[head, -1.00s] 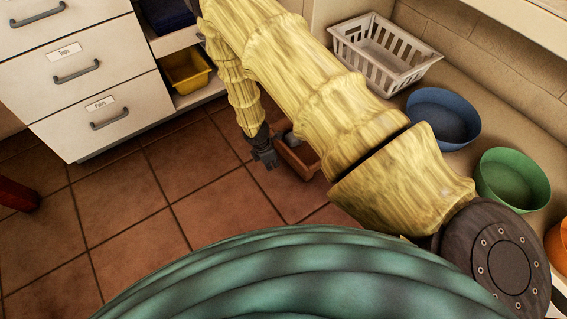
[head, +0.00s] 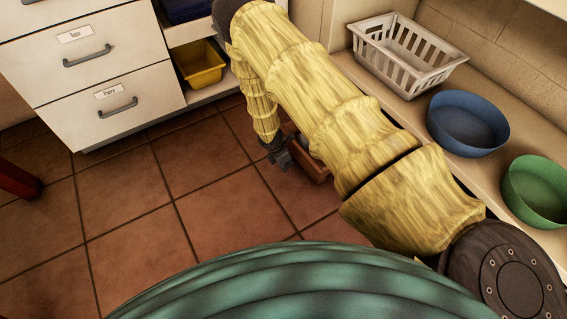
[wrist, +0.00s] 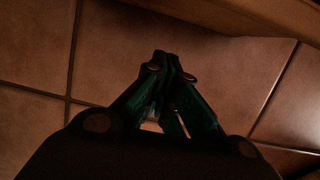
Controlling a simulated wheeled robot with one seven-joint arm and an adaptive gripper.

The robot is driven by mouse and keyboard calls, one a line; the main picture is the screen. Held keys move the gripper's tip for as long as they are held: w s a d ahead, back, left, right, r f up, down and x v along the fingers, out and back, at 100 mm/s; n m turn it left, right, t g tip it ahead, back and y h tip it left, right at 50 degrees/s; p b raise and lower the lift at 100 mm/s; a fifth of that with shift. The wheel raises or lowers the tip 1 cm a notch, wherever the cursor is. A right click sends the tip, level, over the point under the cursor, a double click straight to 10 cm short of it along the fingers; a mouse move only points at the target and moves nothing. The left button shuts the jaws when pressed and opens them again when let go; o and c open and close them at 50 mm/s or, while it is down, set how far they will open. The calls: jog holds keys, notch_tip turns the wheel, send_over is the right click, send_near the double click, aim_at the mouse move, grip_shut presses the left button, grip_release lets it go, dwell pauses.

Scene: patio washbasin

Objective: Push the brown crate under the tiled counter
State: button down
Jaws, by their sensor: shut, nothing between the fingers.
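The brown crate (head: 316,168) is on the tiled floor, mostly hidden behind my yellow arm; only part of its wall shows in the head view. My gripper (head: 286,163) is low over the floor, just left of the crate. In the wrist view my gripper (wrist: 168,62) has its fingers together with nothing between them. A brown wooden edge crosses the top of that view; I cannot tell if it is the crate, or whether the fingers touch the crate. No tiled counter top is clearly visible; a pale overhead edge (head: 545,8) shows at top right.
A pale low shelf (head: 400,112) on the right carries a white basket (head: 405,55), a blue bowl (head: 467,122) and a green bowl (head: 535,190). A white drawer unit (head: 120,85) stands at upper left, beside a yellow bin (head: 202,65).

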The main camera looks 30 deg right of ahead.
jog(key=d, duration=0.1)
jog(key=d+f+b, duration=0.1)
jog(key=shift+w+d+f, duration=0.15)
jog(key=shift+d, duration=0.25)
jog(key=shift+d+b, duration=0.45)
jog(key=shift+d, duration=0.3)
jog(key=shift+w, duration=0.1)
